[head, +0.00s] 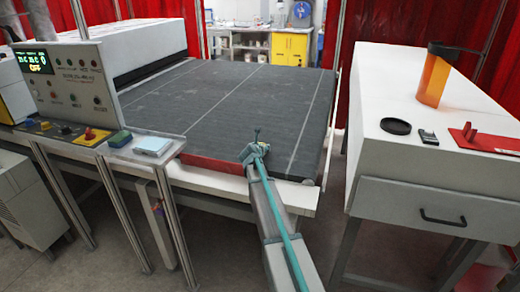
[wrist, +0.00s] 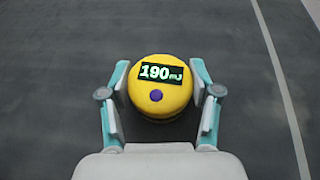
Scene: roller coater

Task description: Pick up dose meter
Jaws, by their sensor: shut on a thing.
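The dose meter (wrist: 160,100) is a round yellow puck with a purple button and a display reading "190 mJ". In the wrist view it sits between the two teal and grey fingers of my gripper (wrist: 160,108), which are shut on its left and right sides. Dark belt surface lies below it; I cannot tell whether it still touches the belt. In the head view my gripper (head: 256,147) is small at the front edge of the dark conveyor belt (head: 240,100), and the meter is mostly hidden there.
A control panel (head: 75,80) stands at the left. A white cabinet (head: 400,90) at the right holds an orange container (head: 433,78), a black disc (head: 395,126) and a red item (head: 483,138). The belt around my gripper is clear. Red curtains (head: 350,40) hang behind.

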